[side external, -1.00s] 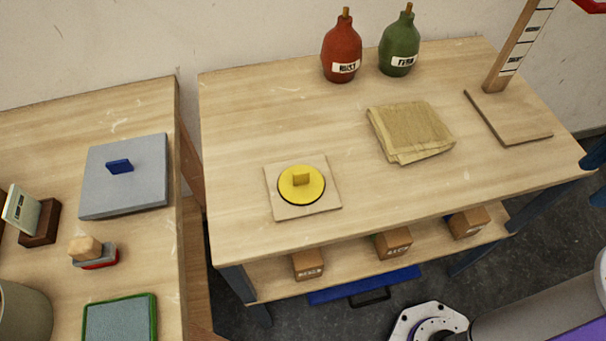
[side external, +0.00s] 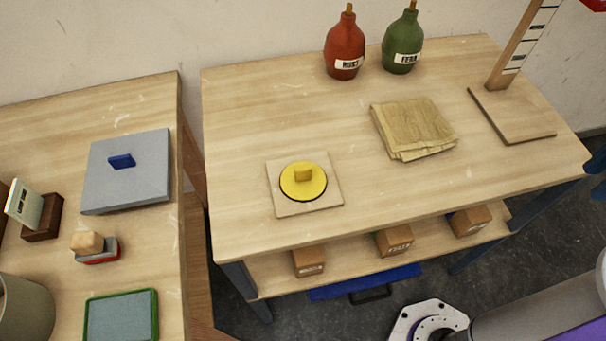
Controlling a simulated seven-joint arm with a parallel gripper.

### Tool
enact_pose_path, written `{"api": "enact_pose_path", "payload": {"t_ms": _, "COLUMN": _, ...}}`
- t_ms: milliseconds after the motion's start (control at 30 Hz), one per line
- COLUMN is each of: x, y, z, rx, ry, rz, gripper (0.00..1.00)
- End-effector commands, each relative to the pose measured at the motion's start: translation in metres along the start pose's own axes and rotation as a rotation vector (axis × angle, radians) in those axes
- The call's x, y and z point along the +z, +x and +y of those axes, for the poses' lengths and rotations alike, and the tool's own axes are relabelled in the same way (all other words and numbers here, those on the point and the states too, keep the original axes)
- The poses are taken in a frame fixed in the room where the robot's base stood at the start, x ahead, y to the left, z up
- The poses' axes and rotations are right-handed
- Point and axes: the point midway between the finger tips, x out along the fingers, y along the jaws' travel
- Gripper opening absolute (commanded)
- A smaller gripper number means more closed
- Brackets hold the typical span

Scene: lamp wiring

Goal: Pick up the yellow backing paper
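A round yellow piece (side external: 316,184) with a raised yellow tab lies on a square tan board (side external: 291,208) at the front left of the right-hand table. Its edge shows a thin dark rim. A folded stack of tan-yellow sheets (side external: 413,127) lies farther right on the same table, its layers slightly fanned at the front. I cannot tell for sure which of these is the yellow backing paper. Nothing touches either one from above. My gripper is outside the picture; only part of my arm shows at the lower right.
A red bottle (side external: 344,55) and a green bottle (side external: 401,48) stand at the table's back. A post on a wooden base (side external: 511,114) stands at right. Small boxes (side external: 394,241) sit on the lower shelf. The left table holds a grey lidded plate (side external: 127,180) and a green-rimmed pad (side external: 121,318).

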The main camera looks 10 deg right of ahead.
Motion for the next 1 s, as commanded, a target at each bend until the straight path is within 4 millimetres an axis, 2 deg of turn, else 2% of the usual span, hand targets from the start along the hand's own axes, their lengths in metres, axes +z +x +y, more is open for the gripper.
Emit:
{"api": "enact_pose_path", "payload": {"t_ms": 267, "x": -0.001, "y": 0.0, "z": 0.0, "rx": 0.0, "ry": -0.001, "rz": 0.0, "gripper": 0.38}}
{"api": "enact_pose_path", "payload": {"t_ms": 367, "x": -0.012, "y": -0.003, "z": 0.002, "rx": 0.0, "ry": -0.011, "rz": -0.001, "gripper": 0.38}}
{"api": "enact_pose_path", "payload": {"t_ms": 433, "x": -0.029, "y": -0.006, "z": 0.005, "rx": 0.0, "ry": -0.027, "rz": -0.002, "gripper": 0.38}}
{"api": "enact_pose_path", "payload": {"t_ms": 567, "x": -0.079, "y": -0.015, "z": 0.013, "rx": 0.0, "ry": -0.074, "rz": -0.005, "gripper": 0.38}}
{"api": "enact_pose_path", "payload": {"t_ms": 700, "x": -0.141, "y": -0.022, "z": 0.019, "rx": 0.0, "ry": -0.133, "rz": -0.009, "gripper": 0.38}}
{"api": "enact_pose_path", "payload": {"t_ms": 1000, "x": -0.266, "y": -0.025, "z": 0.022, "rx": -0.001, "ry": -0.26, "rz": -0.019, "gripper": 0.38}}
